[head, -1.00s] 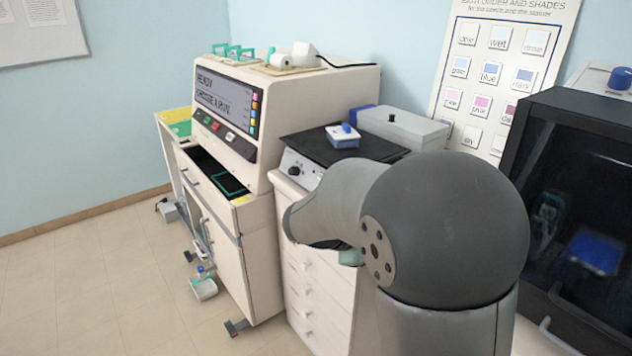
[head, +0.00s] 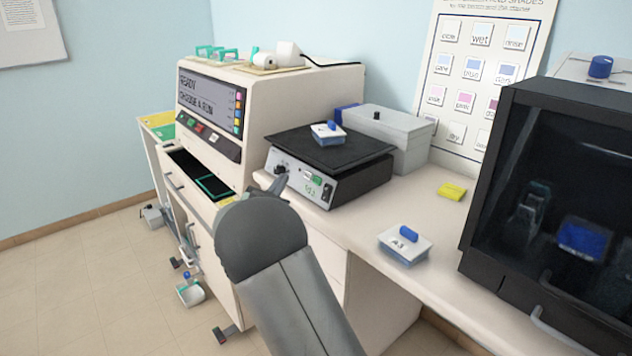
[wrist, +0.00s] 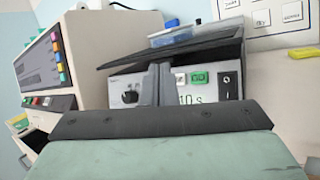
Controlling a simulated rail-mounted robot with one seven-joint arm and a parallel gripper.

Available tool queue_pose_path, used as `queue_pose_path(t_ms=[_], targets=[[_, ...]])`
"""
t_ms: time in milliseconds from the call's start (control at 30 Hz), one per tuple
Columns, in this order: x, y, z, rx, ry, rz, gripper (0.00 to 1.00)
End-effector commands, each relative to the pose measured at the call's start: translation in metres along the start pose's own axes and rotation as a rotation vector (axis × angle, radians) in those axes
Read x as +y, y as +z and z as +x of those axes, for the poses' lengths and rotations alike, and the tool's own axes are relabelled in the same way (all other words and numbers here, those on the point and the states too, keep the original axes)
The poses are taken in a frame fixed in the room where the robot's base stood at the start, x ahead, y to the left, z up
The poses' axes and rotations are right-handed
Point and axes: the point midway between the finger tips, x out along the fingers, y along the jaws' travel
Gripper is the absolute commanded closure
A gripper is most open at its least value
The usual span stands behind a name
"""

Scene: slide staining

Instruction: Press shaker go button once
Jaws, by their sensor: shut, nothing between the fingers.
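The shaker (head: 345,188) is a black-topped box with a pale front panel on the bench. Its panel carries a black knob at left, a green button (head: 317,180), a small "10 s" display and a black switch at right. In the wrist view the green button (wrist: 199,78) shows just right of my fingers. My gripper (wrist: 158,70) is shut and empty, its fingertips in front of the panel between knob and button. Whether they touch the panel I cannot tell. In the head view my gripper (head: 278,183) shows only partly past my arm, by the panel's left end.
A labelled slide box (head: 328,133) sits on the shaker's black platform (head: 300,148). The stainer (head: 300,95) stands at left with an open drawer. An "A3" box (head: 405,247) and a yellow block (head: 452,191) lie on the bench. A dark cabinet (head: 545,180) stands at right.

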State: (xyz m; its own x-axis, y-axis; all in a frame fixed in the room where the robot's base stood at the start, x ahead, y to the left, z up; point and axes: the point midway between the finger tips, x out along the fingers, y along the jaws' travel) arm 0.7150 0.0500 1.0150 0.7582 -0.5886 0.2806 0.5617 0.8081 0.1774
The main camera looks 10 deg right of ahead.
Motion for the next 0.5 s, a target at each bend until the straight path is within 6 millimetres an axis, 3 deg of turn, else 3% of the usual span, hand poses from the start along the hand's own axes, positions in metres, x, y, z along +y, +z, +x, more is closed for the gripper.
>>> queue_pose_path(t_ms=[500], targets=[[-0.032,-0.032,0.041,0.001,-0.004,0.000,1.00]])
